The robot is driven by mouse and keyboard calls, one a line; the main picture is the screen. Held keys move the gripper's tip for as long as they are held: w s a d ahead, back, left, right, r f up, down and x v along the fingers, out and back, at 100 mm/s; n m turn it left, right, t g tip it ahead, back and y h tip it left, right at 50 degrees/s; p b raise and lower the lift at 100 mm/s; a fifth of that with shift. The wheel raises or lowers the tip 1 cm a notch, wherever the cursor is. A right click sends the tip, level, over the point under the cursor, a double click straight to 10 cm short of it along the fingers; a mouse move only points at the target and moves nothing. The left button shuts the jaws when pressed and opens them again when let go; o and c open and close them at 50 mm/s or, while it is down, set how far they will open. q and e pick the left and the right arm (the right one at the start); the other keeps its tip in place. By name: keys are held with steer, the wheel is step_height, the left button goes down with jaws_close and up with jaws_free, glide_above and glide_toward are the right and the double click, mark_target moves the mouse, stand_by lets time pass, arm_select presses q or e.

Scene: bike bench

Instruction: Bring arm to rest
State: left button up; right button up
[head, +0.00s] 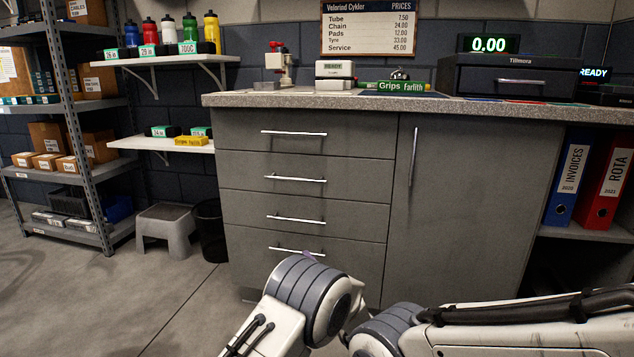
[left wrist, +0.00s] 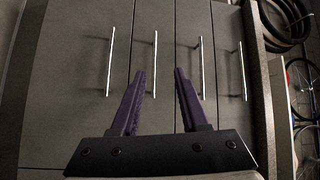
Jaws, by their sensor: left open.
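My left gripper (left wrist: 160,78) shows in the left wrist view with its two purple fingers apart and nothing between them. It faces the grey drawer fronts (left wrist: 75,60), which appear turned sideways there. In the head view my left arm reaches in at the bottom, in front of the bottom drawer; its gripper is mostly hidden behind the arm, with only a small purple bit showing. My other arm comes in from the lower right, and its gripper is out of sight.
The grey bench (head: 309,182) has several closed drawers and a closed cupboard door (head: 460,200). A grey step stool (head: 166,227) and a black bin (head: 209,230) stand to its left. A metal shelf rack (head: 75,125) is farther left. Open floor (head: 90,300) lies at front left.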

arm_select(q)
steer(key=a+r+n+g+h, duration=0.2)
steer(key=a+h, duration=0.2)
steer(key=h, duration=0.3)
steer(key=s+a+f+n+g+h, duration=0.1)
steer(key=s+a+n+g, duration=0.25)
steer(key=s, duration=0.75)
steer(key=s+a+f+n+g, duration=0.2)
steer(key=s+a+g, duration=0.3)
steer(key=s, duration=0.6)
steer(key=s+a+f+n+g+h, duration=0.15)
steer(key=s+a+g, duration=0.25)
steer(key=s, duration=0.7)
steer(key=s+d+r+m+g+p, duration=0.1)
steer(key=s+d+r+m+p, duration=0.2)
steer(key=s+d+r+p, duration=0.5)
steer(key=s+d+r+m+g+p, duration=0.1)
steer(key=s+d+r+m+p, duration=0.4)
steer(key=r, duration=0.5)
step_height(320, 180, up, 37)
steer(key=n+p, duration=0.1)
steer(key=p, duration=3.5)
steer(key=shift+n+h+p, duration=0.3)
steer(key=shift+h, duration=0.05)
